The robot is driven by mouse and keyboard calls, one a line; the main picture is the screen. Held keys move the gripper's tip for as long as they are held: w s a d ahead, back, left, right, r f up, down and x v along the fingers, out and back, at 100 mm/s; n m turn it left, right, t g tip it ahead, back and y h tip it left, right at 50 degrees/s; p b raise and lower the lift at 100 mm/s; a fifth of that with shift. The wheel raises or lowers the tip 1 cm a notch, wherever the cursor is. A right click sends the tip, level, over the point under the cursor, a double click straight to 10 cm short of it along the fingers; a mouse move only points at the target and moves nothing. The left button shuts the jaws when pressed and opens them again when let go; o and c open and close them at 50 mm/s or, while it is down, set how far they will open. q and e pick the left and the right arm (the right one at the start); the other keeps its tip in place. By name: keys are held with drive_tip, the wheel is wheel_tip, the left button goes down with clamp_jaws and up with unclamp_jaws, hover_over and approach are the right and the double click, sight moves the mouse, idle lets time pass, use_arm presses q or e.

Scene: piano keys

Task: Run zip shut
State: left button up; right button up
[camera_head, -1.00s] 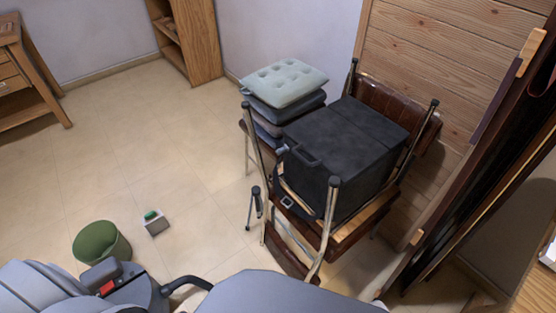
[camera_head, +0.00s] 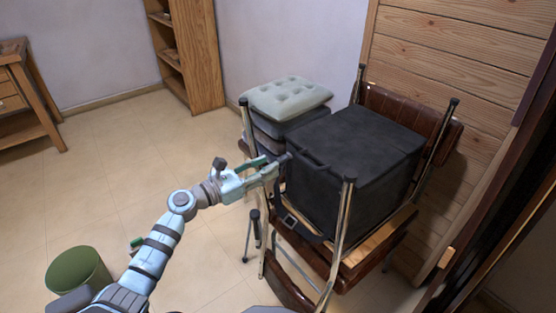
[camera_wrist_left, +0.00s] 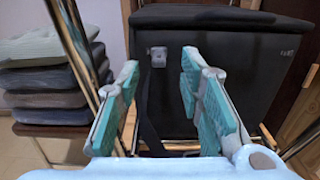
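A black box-shaped bag (camera_head: 350,165) sits on a wooden-seated chair with metal legs. A small grey tab, which looks like the zip pull (camera_wrist_left: 157,56), is on the bag's upper near side in the left wrist view. In the head view the tab (camera_head: 284,158) is just beyond my left fingertips. My left gripper (camera_head: 272,170) is at the bag's left corner, level with its upper edge. In the left wrist view its teal-padded fingers (camera_wrist_left: 160,85) are apart with nothing between them; the tab shows beyond the gap. My right gripper is not in view.
Chair posts (camera_head: 340,235) rise close beside the bag. A stack of cushions (camera_head: 287,97) stands behind it to the left. A dark strap with a buckle (camera_head: 290,222) hangs at the front. A green bin (camera_head: 78,272) is on the floor, which is open at the left.

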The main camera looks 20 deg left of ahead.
sight(278, 160)
use_arm(q)
drive_tip(key=x, duration=0.4)
drive_tip(key=shift+w+d+f+b, duration=0.15)
drive_tip(key=shift+w+b, duration=0.1)
drive_tip(key=shift+b, duration=0.15)
drive_tip(key=shift+w+d, duration=0.1)
drive_tip(key=shift+w, duration=0.1)
drive_tip(key=c, duration=0.8)
clamp_jaws()
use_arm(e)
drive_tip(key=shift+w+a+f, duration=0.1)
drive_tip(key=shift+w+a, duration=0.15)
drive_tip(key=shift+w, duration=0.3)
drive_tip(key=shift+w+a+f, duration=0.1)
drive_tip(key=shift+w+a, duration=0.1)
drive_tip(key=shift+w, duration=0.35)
